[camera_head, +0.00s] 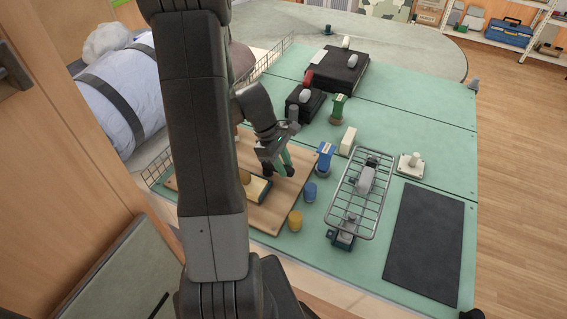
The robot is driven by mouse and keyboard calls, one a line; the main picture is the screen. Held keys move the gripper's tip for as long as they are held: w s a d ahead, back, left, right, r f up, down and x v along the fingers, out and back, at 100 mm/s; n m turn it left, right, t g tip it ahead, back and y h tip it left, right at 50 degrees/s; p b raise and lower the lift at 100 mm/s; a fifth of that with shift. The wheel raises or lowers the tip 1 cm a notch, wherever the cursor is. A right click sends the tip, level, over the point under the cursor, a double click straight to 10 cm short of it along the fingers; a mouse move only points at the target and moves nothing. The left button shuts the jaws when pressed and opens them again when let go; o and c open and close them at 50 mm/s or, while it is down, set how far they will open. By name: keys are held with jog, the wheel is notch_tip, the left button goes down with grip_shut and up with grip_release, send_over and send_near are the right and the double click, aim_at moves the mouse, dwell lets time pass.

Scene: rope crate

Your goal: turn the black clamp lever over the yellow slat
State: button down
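A pale yellow slat (259,189) with a dark edge lies on the wooden board (283,208), just right of my upright arm link. My gripper (277,171) points down over the board, just behind and to the right of the slat. Dark parts and a green strip show at its fingertips. I cannot tell whether the fingers are apart or hold anything. I cannot make out the black clamp lever apart from the dark gripper parts. My arm link hides the left part of the board.
Blue (310,192) and yellow (295,220) cylinders stand by the board's right edge, with a blue clamp-like piece (325,157) behind. A wire rack (345,225) and black mat (425,243) lie further right. Black boxes (340,72) stand behind. The green tabletop (410,115) is clear at back right.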

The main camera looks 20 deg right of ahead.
jog(key=shift+m, duration=0.3)
jog(key=m, duration=0.1)
jog(key=a+m+y, duration=0.1)
jog(key=shift+s+r+m+g, duration=0.1)
jog(key=shift+s+m+g, duration=0.2)
jog(key=shift+g, duration=0.1)
jog(key=m, duration=0.1)
jog(key=a+m+y, duration=0.1)
jog(key=m, duration=0.1)
jog(key=shift+s+a+m+p, duration=0.25)
jog(key=shift+a+m+p, duration=0.05)
jog(key=m+y, duration=0.1)
jog(key=a+m, duration=0.1)
jog(key=m, duration=0.1)
jog(key=shift+a+y, duration=0.25)
jog(key=shift+y, duration=0.15)
jog(key=shift+w+a+m+y, duration=0.15)
jog(key=shift+a+m+y, duration=0.2)
jog(key=shift+m, duration=0.6)
jog(key=shift+w+a+m+y, duration=0.15)
jog(key=shift+a+m+y, duration=0.2)
jog(key=shift+m, duration=0.6)
jog(key=shift+a, duration=0.1)
jog(key=c, duration=1.2)
grip_release()
jog(key=shift+o, duration=0.2)
